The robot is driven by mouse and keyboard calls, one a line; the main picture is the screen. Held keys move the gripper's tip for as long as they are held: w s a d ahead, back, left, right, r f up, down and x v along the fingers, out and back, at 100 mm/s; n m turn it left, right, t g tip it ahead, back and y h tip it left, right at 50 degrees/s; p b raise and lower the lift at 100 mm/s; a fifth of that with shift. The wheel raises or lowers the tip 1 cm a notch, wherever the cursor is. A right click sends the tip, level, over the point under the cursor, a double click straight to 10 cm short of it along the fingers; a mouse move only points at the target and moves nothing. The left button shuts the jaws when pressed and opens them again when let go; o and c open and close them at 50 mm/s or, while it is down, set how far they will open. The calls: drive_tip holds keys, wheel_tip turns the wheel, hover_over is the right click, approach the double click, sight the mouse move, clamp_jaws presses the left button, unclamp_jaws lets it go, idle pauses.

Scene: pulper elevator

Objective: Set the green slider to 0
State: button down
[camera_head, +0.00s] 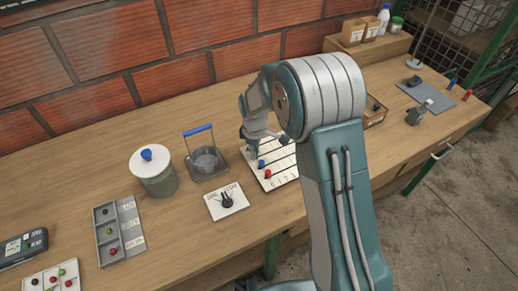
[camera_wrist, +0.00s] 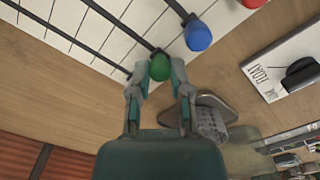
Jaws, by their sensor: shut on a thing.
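The slider board (camera_head: 287,178) is a white panel with several dark parallel slots, lying on the wooden table. In the wrist view, the round green slider knob (camera_wrist: 159,67) sits between the two fingertips of my gripper (camera_wrist: 160,78), which is shut on it. The green knob is near the board's edge, at the near end of its slot. The blue knob (camera_wrist: 198,36) and red knob (camera_wrist: 253,3) are beside it, also near that edge. In the head view, my gripper (camera_head: 251,150) is at the board's left side, and the green knob is hidden.
A dial plate (camera_head: 228,202), a grey caddy with a blue handle (camera_head: 205,164) and a lidded jar (camera_head: 153,171) stand left of the board. A compartment tray (camera_head: 119,231) is further left. Bare table lies between them and the brick wall (camera_head: 110,60).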

drive_tip(key=c, duration=0.5)
unclamp_jaws()
drive_tip(key=shift+s+a+f, duration=0.1)
drive_tip(key=shift+c, duration=0.2)
drive_tip(key=shift+a, duration=0.15)
drive_tip(key=shift+r, duration=0.25)
wheel_tip(320, 180, up, 11)
drive_tip(key=shift+r, duration=0.2)
drive_tip(key=shift+r, duration=0.1)
